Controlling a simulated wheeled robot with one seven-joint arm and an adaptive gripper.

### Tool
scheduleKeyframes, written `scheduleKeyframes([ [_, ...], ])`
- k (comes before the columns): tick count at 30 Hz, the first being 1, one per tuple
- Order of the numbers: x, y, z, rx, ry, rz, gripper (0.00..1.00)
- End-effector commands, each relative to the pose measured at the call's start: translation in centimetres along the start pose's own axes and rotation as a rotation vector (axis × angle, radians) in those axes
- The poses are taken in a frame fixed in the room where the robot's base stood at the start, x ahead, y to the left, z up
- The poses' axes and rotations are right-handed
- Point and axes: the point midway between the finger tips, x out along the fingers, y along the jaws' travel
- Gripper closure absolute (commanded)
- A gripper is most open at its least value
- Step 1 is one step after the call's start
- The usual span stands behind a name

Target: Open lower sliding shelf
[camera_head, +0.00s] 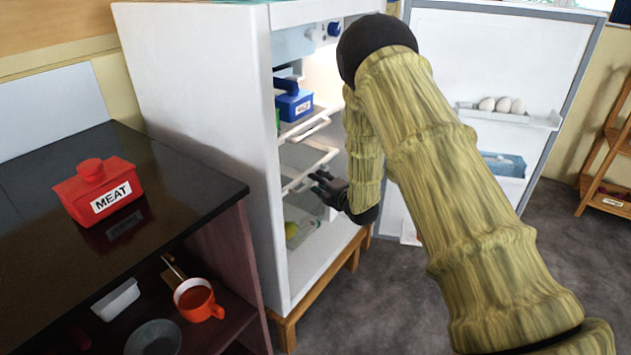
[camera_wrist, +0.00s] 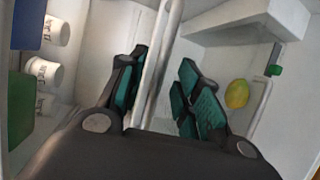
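The open white fridge (camera_head: 205,120) stands in the middle of the head view. Its lower sliding shelf (camera_head: 306,166) has a white front rail and sits below an upper shelf (camera_head: 303,127) with a similar rail. My gripper (camera_head: 322,182) is inside the fridge opening, at the front of the lower shelf. In the wrist view my gripper (camera_wrist: 163,82) has its teal-padded fingers spread, with a white rail (camera_wrist: 158,60) running between them. A gap shows between the rail and the right finger; contact with the left finger is unclear. My arm hides part of the fridge interior.
A blue labelled box (camera_head: 294,104) stands on the upper shelf. A lemon (camera_wrist: 237,94) lies in the bottom compartment. The open fridge door (camera_head: 500,60) holds eggs at right. A dark counter (camera_head: 40,190) with a red MEAT box (camera_head: 92,190) stands at left.

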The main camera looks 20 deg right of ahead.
Motion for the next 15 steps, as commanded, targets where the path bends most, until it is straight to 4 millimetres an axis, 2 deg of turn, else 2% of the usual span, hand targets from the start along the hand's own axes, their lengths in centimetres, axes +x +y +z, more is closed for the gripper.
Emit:
scheduleKeyframes([
  [6,2.3,0.0,0.0,0.0,0.0,0.002,0.67],
  [15,2.9,0.0,0.0,0.001,0.0,0.0,0.67],
])
